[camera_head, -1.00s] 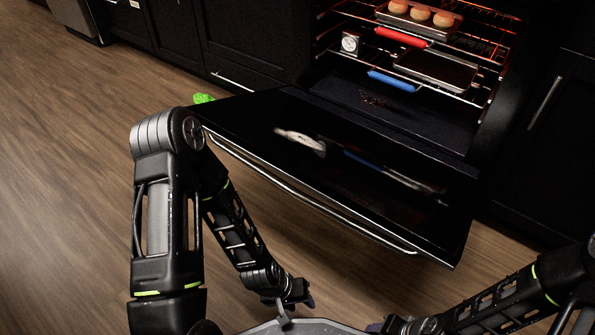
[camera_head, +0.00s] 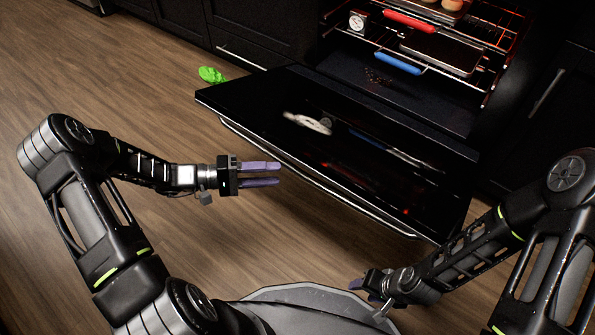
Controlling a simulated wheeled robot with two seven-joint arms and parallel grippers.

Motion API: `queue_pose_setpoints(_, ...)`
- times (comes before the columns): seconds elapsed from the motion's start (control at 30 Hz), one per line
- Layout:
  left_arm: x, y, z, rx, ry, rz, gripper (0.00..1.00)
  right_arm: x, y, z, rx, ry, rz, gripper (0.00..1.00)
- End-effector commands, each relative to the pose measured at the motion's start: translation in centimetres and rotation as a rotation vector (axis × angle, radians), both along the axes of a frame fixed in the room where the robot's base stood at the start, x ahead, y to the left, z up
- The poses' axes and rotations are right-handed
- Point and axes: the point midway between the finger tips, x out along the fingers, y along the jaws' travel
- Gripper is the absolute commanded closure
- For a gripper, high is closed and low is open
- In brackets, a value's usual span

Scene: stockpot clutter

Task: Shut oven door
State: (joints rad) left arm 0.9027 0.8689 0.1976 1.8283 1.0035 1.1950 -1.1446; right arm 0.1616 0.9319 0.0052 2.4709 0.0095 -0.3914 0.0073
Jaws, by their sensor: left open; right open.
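The oven door (camera_head: 270,108) is swung down open in front of the oven, its dark inner face up and its metal handle bar (camera_head: 300,173) along the near edge. My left gripper (camera_head: 279,174) has its two purple fingers apart and empty, pointing right. In the picture it lies close beside the handle; I cannot tell if they touch. My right gripper (camera_head: 366,289) is low near my base, well below the door's near edge. Its fingers are small and partly hidden, and nothing shows in them. The oven cavity (camera_head: 400,92) is uncovered.
A white item (camera_head: 308,122) and a long utensil (camera_head: 385,147) show on the door's face; I cannot tell if they are reflections. Oven racks hold trays (camera_head: 440,52) and a dial thermometer (camera_head: 357,21). A green crumpled thing (camera_head: 212,75) lies on the floor. Floor at left is clear.

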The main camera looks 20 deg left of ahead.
Motion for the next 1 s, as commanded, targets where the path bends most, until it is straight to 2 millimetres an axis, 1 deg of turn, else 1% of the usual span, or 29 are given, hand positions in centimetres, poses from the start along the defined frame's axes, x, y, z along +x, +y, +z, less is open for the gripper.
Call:
queue_pose_setpoints(0.17, 0.0, -0.2, -0.1, 0.000, 0.002, -0.002, 0.59, 0.0, 0.0, 0.0, 0.000, -0.001, 0.000, 0.53)
queue_pose_setpoints(0.27, 0.2, -0.7, -0.2, 0.000, 0.002, -0.003, 0.59, 0.1, 0.0, -0.3, 0.000, -0.001, 0.000, 0.53)
queue_pose_setpoints(0.37, 0.6, -1.7, -0.4, -0.001, 0.003, -0.003, 0.59, 0.1, 0.0, -0.6, -0.001, -0.003, -0.001, 0.53)
queue_pose_setpoints(0.6, 2.0, -5.1, -1.0, -0.001, 0.003, -0.004, 0.59, 0.3, 0.1, -1.9, -0.001, -0.007, -0.003, 0.53)
queue_pose_setpoints(0.7, 2.6, -6.3, -1.1, 0.000, 0.003, -0.004, 0.59, 0.4, 0.1, -2.2, -0.002, -0.010, -0.005, 0.53)
queue_pose_setpoints(0.83, 2.9, -7.1, -1.1, 0.000, 0.004, -0.002, 0.59, 0.4, 0.1, -2.4, -0.002, -0.012, -0.005, 0.53)
queue_pose_setpoints(1.0, 3.0, -7.2, -1.0, 0.000, 0.004, -0.002, 0.59, 0.4, 0.1, -2.4, -0.002, -0.012, -0.005, 0.53)
